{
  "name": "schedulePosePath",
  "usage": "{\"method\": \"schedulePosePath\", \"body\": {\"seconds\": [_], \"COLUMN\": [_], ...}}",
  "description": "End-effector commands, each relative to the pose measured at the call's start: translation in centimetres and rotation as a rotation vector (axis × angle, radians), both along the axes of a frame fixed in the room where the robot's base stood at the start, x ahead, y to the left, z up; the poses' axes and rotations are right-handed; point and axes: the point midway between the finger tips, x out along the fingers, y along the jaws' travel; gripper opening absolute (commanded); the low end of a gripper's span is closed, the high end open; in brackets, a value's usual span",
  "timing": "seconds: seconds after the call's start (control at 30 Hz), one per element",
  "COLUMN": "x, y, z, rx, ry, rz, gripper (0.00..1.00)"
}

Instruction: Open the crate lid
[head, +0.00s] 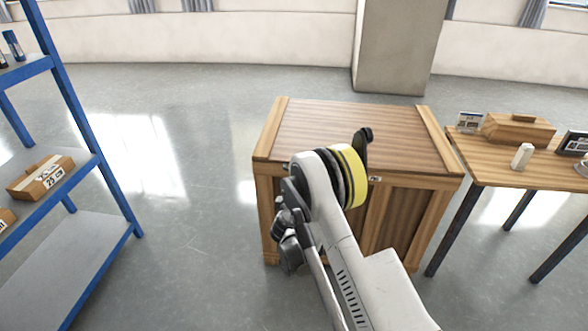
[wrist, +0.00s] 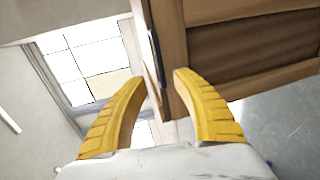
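The wooden crate (head: 388,222) stands on the floor in the middle of the head view, and its flat plank lid (head: 318,125) lies closed on top. A small metal fitting (head: 374,179) shows at the lid's front edge. My arm reaches in front of the crate and hides part of its front and lid edge. In the wrist view my gripper (wrist: 158,78) has its two yellow fingers spread apart. A wooden edge of the crate (wrist: 172,45) shows between and beyond the fingertips, close to the right finger. I cannot tell whether they touch. In the head view the fingertips are hidden.
A wooden table (head: 488,172) with a small wooden box (head: 518,130) and a white bottle (head: 522,156) stands close to the crate's right. A blue shelf rack (head: 104,185) with cartons is at the left. The floor between the rack and the crate is clear.

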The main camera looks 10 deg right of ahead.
Motion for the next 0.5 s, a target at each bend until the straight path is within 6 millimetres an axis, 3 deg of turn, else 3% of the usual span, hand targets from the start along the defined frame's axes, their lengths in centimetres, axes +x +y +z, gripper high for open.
{"method": "schedulePosePath", "body": {"seconds": [0.5], "x": [8.3], "y": [-2.8], "z": [-2.1], "rx": [0.003], "ry": [0.0], "rz": [-0.003], "gripper": [0.34]}}
